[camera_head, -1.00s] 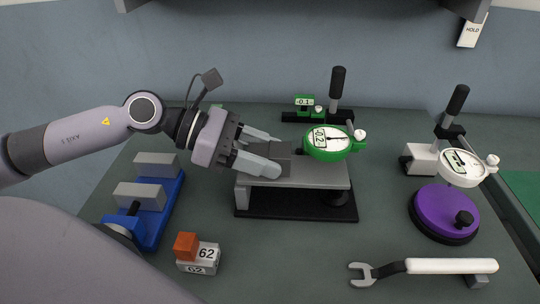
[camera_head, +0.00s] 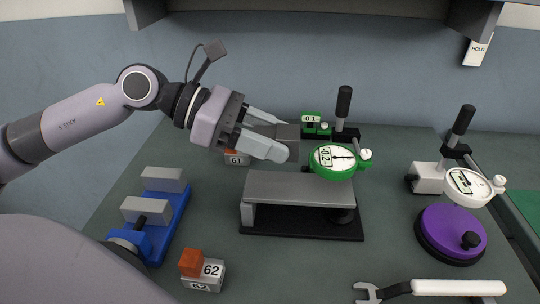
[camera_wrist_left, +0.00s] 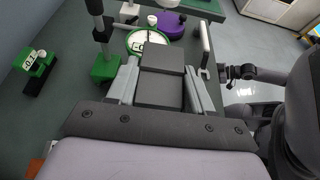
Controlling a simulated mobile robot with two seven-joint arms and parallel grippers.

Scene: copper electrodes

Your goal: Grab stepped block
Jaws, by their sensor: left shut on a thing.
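The stepped block (camera_head: 288,141) is dark grey and is held between the fingers of my left gripper (camera_head: 272,141). It is in the air above the grey raised plate (camera_head: 298,188), with a visible gap below it. In the left wrist view the block (camera_wrist_left: 161,75) shows two levels between the two fingers of my left gripper (camera_wrist_left: 160,88). The far side of the block is hidden. My right gripper is not in view.
A green dial gauge (camera_head: 334,160) stands close to the right of the block. A purple knob disc (camera_head: 452,233), a white dial gauge (camera_head: 467,186) and a wrench (camera_head: 440,288) are at the right.

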